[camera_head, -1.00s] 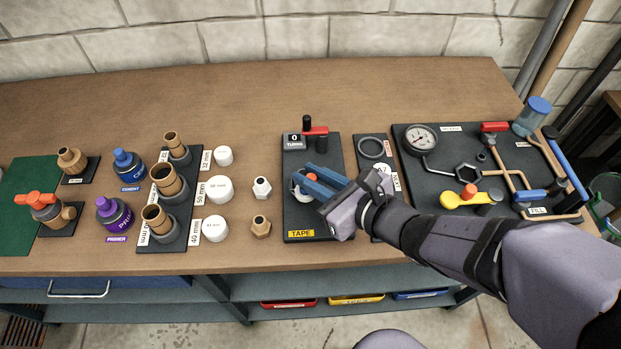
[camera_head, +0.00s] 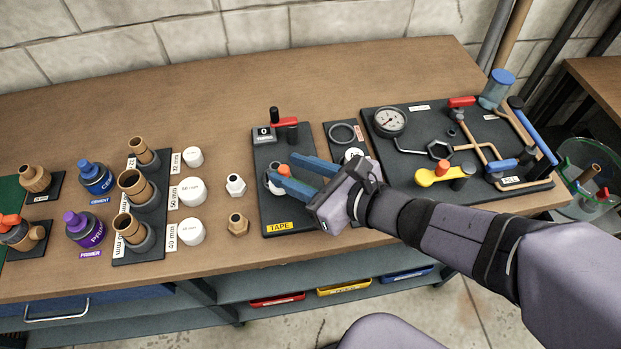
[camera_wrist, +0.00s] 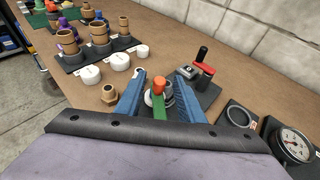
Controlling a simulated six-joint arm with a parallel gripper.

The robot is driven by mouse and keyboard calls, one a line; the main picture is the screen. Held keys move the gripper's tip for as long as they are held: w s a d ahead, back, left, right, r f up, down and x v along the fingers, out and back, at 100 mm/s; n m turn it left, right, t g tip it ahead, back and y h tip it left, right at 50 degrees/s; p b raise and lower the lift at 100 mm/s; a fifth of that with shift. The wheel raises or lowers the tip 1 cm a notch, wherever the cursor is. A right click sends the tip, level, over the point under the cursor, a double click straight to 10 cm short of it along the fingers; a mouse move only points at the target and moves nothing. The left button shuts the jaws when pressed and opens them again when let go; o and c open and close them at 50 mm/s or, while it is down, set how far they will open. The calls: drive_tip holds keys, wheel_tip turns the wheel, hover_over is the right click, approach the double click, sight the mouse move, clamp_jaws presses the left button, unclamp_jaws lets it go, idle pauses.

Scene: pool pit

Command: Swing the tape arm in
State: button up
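The tape station is a black board (camera_head: 268,215) with a yellow TAPE label, under my gripper in the head view. A white roll (camera_head: 275,188) sits on it, partly hidden by a finger. The tape arm shows in the wrist view as a green bar (camera_wrist: 160,108) with an orange-red knob (camera_wrist: 159,85) on top. My gripper (camera_wrist: 160,80) is open, with one blue finger on each side of the knob and bar. Gaps show on both sides in the wrist view. In the head view the knob (camera_head: 283,170) also shows between the fingers.
A red crank (camera_head: 284,123) with black knobs and a counter reading 0 (camera_head: 265,135) stand at the board's back. Fittings (camera_head: 237,224) and white caps (camera_head: 190,194) lie to the left. A gauge panel (camera_head: 405,165) lies to the right. The table behind is clear.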

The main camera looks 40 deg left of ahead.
drive_tip(key=shift+d+b, duration=0.9)
drive_tip(key=shift+b, duration=0.95)
drive_tip(key=shift+d+r, duration=0.3)
drive_tip(key=shift+r, duration=0.05)
drive_tip(key=shift+v, duration=0.9)
drive_tip(key=shift+s, duration=0.1)
drive_tip(key=w+d+f+n+h+p, duration=0.1)
drive_tip(key=d+f+n+h+p, duration=0.1)
drive_tip(key=d+n, duration=0.4)
drive_tip(key=w+d+f+n+h+p, duration=0.1)
drive_tip(key=d+f+n+h+p, duration=0.2)
drive_tip(key=d, duration=1.4)
drive_tip(key=w+d+f+n+g+h+p, duration=0.1)
drive_tip(key=d+f+n+h+p, duration=0.1)
drive_tip(key=d+n+h+p, duration=0.4)
drive_tip(key=d+n+h, duration=0.2)
drive_tip(key=d+n, duration=0.2)
drive_tip(key=d, duration=0.2)
drive_tip(key=shift+w+d+f+h, duration=0.2)
drive_tip(key=shift+w+f+h, duration=0.1)
drive_tip(key=shift+f, duration=0.1)
